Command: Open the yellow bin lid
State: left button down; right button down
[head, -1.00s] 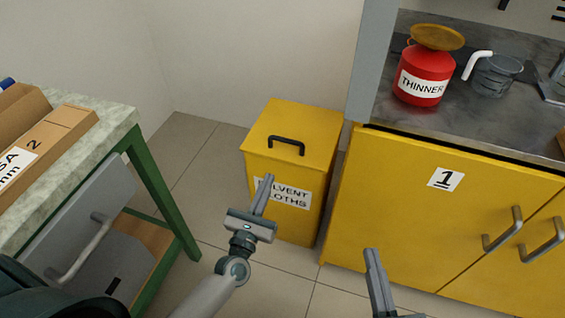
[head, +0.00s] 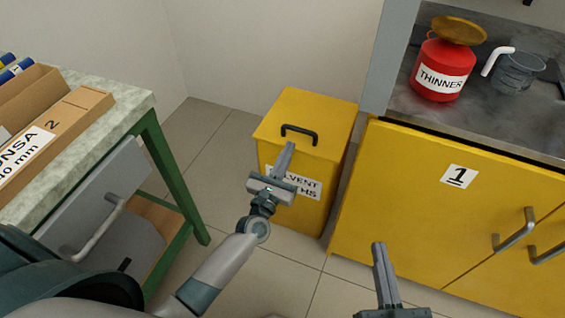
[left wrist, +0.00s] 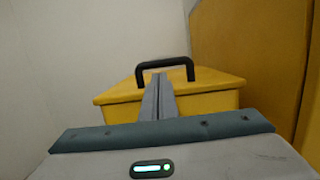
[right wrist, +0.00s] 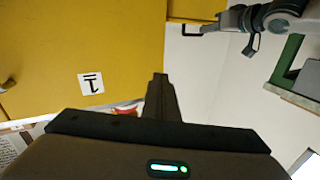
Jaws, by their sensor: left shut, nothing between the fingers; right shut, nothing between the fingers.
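The yellow bin (head: 300,215) stands on the floor with its lid (head: 325,110) closed. A black handle (head: 299,130) rises from the lid top. The bin's label reads as solvent cloths and is partly covered by my left gripper. My left gripper (head: 287,150) is shut and empty, in front of the bin, with its tips just short of the handle in the head view. In the left wrist view the handle (left wrist: 165,63) stands just beyond the shut fingers, apparently apart from them. My right gripper (head: 378,246) is shut and empty, low in front of the yellow cabinet.
A yellow cabinet (head: 420,210) marked 1 stands right of the bin. A red thinner can (head: 442,68) and a grey jug (head: 516,72) sit on its counter. A green-legged workbench (head: 165,160) with cardboard boxes is at left. Floor is clear between bench and bin.

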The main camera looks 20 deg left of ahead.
pick_arm(q)
jog(key=shift+w+r, duration=0.15)
jog(key=shift+w, duration=0.6)
jog(key=shift+w+r, duration=0.1)
jog(key=shift+w, duration=0.6)
